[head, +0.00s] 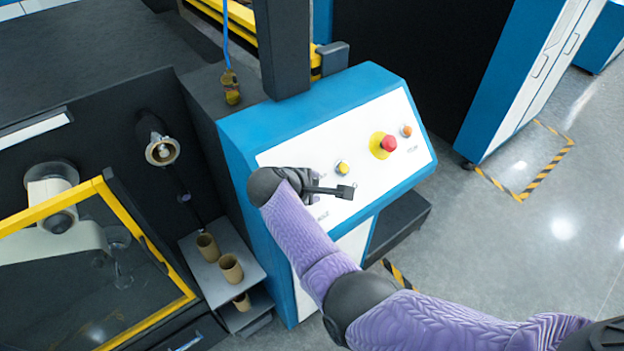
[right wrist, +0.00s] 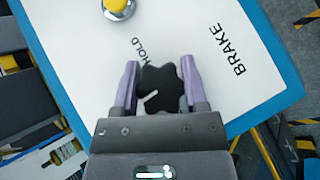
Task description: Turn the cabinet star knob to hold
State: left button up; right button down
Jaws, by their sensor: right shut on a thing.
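The black star knob (right wrist: 166,78) sits on the white panel of the cabinet (head: 278,107). My right gripper (right wrist: 165,88) is shut on it, with one purple finger against each side. A short slanted white mark shows on the knob's lower left part in the wrist view. The word HOLD (right wrist: 148,49) is printed up and left of the knob, and BRAKE (right wrist: 228,50) up and right. The mark does not lie on the side facing either word. In the head view my right gripper (head: 335,191) is over the panel and hides the knob. My left gripper is out of view.
A yellow button (head: 342,168) sits close to my right gripper; a red emergency button (head: 388,143) on yellow and an orange button (head: 406,130) are farther right. Cardboard cores (head: 230,268) stand on a shelf left of the cabinet. The floor at right is clear.

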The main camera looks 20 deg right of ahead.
jog(key=shift+m+g+y, duration=0.4)
jog(key=shift+m+g, duration=0.3)
jog(key=shift+s+f+m+g+y, duration=0.1)
jog(key=shift+m+g+y, duration=0.4)
jog(key=shift+m+g, duration=0.45)
jog(key=m+g+y, duration=0.1)
jog(key=m+y, duration=0.1)
jog(key=m, duration=0.1)
jog(key=shift+s+a+f+g, duration=0.1)
jog(key=shift+a+g, duration=0.05)
jog(key=shift+g, duration=0.2)
jog(key=m+g+y+b, duration=0.1)
jog(key=y, duration=0.1)
jog(key=m+g+y+b, duration=0.1)
jog(key=m+b, duration=0.1)
jog(key=shift+s+a+f+m+y, duration=0.15)
jog(key=shift+m+y, duration=0.1)
jog(key=shift+y, duration=0.15)
jog(key=m+y+b, duration=0.2)
jog(key=m+y, duration=0.1)
jog(key=shift+a, duration=0.15)
jog(key=shift+m+y, duration=0.3)
jog(key=shift+y, duration=0.2)
jog(key=shift+c, duration=0.6)
grip_release()
jog(key=shift+r, duration=0.2)
